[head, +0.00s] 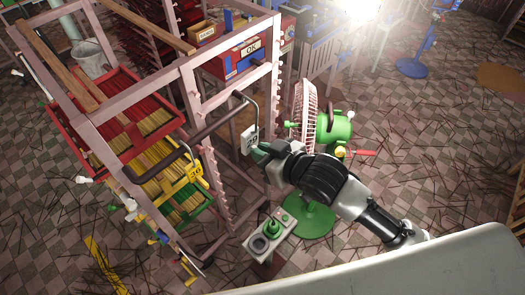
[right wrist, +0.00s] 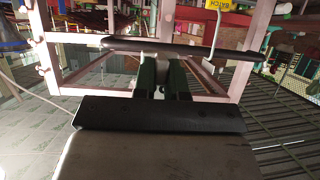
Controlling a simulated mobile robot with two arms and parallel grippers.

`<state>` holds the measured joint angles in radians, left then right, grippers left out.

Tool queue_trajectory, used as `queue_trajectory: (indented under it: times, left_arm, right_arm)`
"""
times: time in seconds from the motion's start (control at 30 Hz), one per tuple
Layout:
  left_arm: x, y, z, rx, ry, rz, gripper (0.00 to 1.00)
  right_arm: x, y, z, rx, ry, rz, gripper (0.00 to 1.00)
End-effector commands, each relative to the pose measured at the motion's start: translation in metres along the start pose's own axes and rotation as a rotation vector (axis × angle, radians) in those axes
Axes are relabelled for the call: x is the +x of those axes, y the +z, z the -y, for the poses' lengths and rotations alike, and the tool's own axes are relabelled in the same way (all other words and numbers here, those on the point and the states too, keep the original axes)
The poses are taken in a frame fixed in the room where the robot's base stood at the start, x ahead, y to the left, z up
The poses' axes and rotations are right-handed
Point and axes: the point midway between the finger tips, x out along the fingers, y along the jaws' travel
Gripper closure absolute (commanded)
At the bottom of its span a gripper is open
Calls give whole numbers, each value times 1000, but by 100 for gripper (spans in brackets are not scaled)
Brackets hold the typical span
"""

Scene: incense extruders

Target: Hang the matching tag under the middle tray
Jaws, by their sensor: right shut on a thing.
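My right gripper (head: 262,152) is shut on a small white tag (head: 250,140) with dark digits, which I cannot read surely. In the right wrist view, the dark green fingers (right wrist: 164,78) close together. The rack holds a red tray (head: 92,150) on top, a yellow middle tray (head: 150,192) below it and a green tray (head: 192,216) lowest. A yellow tag (head: 195,173) that seems to read 30 is at the yellow tray's right end. The white tag is to the right of the trays, apart from them. My left gripper is not in view.
The pink rack frame (head: 187,95) and a dark curved handle (head: 205,130) stand between my right gripper and the trays. The handle crosses the right wrist view (right wrist: 125,46). A green fan (head: 335,130) stands close behind my arm. A button box (head: 283,226) is below.

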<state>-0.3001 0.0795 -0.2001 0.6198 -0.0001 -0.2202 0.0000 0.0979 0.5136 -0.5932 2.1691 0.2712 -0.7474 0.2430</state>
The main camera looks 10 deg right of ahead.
Motion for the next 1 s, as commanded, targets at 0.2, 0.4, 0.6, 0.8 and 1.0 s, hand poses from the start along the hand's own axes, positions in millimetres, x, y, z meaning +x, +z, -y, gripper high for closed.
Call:
queue_trajectory:
  times: [0.2, 0.4, 0.6, 0.8, 1.0]
  left_arm:
    - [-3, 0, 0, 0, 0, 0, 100]
    - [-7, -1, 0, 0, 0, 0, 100]
    - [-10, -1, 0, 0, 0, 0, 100]
    - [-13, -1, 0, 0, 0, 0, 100]
    - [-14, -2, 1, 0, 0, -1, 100]
  right_arm:
    - [-10, 4, 0, 0, 1, 3, 100]
    - [-25, 10, 0, 0, 1, 2, 100]
    - [-40, 17, 0, 1, 1, 2, 100]
    - [-55, 22, 0, -1, 0, 2, 100]
    - [-69, 29, 0, 1, 1, 2, 100]
